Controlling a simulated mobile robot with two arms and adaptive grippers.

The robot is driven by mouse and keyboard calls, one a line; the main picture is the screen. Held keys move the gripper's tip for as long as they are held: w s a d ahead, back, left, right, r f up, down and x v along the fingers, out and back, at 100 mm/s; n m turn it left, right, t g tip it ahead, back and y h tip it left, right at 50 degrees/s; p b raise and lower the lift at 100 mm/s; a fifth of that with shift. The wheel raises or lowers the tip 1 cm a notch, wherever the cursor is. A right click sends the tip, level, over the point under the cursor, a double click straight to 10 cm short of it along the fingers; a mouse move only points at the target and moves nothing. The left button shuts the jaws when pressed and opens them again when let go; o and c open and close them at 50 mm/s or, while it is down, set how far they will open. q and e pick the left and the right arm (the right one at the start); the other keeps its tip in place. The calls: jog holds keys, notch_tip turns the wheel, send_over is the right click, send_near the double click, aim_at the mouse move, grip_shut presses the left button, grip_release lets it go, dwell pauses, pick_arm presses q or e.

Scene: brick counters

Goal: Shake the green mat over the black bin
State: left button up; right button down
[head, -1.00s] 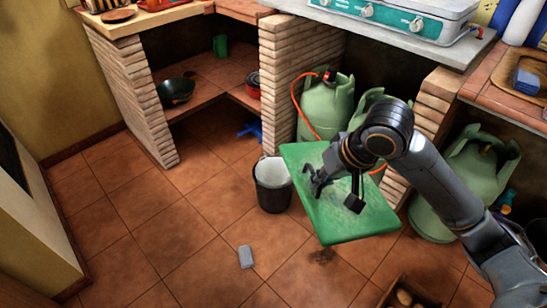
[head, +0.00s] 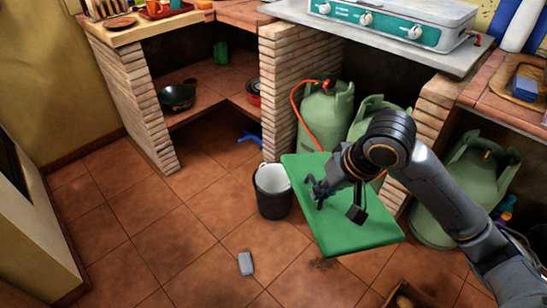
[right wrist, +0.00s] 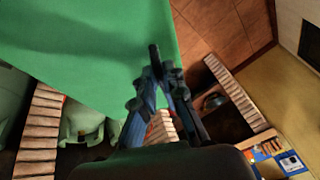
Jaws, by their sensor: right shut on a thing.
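My left gripper is not in view.
Green gas cylinders (head: 325,112) with an orange hose stand under the counter behind the mat. A grey block (head: 245,263) lies on the tiled floor in front of the bin. A wooden crate (head: 405,296) is at the bottom. Floor to the left is clear.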

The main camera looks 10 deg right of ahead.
notch_tip(320, 180, up, 7)
jog(key=shift+w+f, duration=0.15)
notch_tip(320, 180, down, 7)
jog(key=shift+a+r, duration=0.1)
jog(key=shift+r, duration=0.1)
jog(key=r, duration=0.6)
jog(key=shift+w+d+r, duration=0.1)
jog(key=shift+d+r, duration=0.1)
jog(key=shift+r, duration=0.1)
jog(key=f, duration=0.5)
jog(key=shift+s+a+f, duration=0.25)
jog(key=shift+s+f, duration=0.1)
jog(key=shift+f, duration=0.05)
jog(key=shift+w+d+f, duration=0.1)
jog(key=shift+w+f, duration=0.1)
jog(key=shift+f, duration=0.05)
jog(key=shift+d, duration=0.1)
